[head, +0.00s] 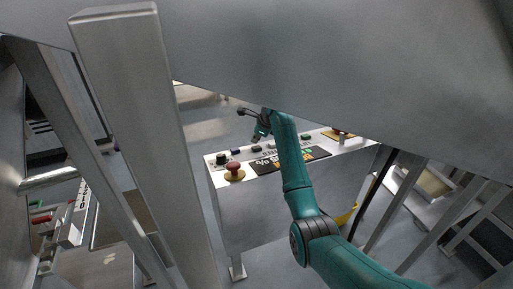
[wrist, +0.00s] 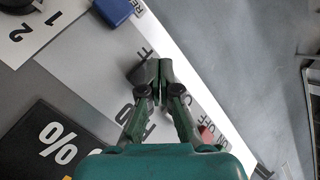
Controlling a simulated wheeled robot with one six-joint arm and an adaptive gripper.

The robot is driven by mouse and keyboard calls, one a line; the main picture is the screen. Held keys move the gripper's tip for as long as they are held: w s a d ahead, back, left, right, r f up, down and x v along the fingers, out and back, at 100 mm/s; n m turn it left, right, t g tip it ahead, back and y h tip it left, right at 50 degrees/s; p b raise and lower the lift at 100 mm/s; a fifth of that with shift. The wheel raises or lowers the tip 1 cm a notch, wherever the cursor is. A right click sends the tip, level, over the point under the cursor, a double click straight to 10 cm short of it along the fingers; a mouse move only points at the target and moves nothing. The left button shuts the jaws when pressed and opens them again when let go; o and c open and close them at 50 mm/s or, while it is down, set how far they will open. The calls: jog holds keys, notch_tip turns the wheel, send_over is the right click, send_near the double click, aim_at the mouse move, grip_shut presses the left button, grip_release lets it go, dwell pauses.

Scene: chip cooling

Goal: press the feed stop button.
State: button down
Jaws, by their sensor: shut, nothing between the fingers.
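A pale control panel (head: 210,167) carries a row of buttons and a dark display. My gripper (head: 259,136) is over its far edge, fingers pointing down. In the wrist view my gripper (wrist: 156,76) is shut and empty, with its tips over a labelled strip. The tips and fingers cover part of the lettering, so I cannot read which label marks the feed stop button. A small red button (wrist: 205,133) shows partly behind the right finger. A blue button (wrist: 113,10) lies up and left of the tips. I cannot tell whether the tips touch anything.
A red mushroom button (head: 235,168) on a yellow base and a black knob (head: 222,158) stand at the panel's left end. A green button (head: 306,136) lies right of my arm. A steel post (head: 130,110) and a large steel body (head: 340,60) crowd the near side.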

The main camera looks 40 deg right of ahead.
jog(key=shift+f, duration=0.15)
jog(key=shift+s+f, duration=0.1)
jog(key=shift+f, duration=0.15)
jog(key=shift+s+f, duration=0.2)
jog(key=shift+f, duration=0.3)
dwell(0.8)
jog(key=shift+r, duration=0.1)
dwell(0.4)
jog(key=shift+w+r, duration=0.3)
jog(key=shift+r, duration=0.5)
jog(key=shift+r, duration=0.1)
jog(key=shift+w+d+r, duration=0.1)
jog(key=shift+w+r, duration=0.15)
jog(key=shift+r, duration=0.5)
jog(key=shift+w+d+r, duration=0.1)
jog(key=shift+w+r, duration=0.1)
jog(key=shift+r, duration=0.6)
jog(key=shift+w+r, duration=0.25)
jog(key=shift+r, duration=0.5)
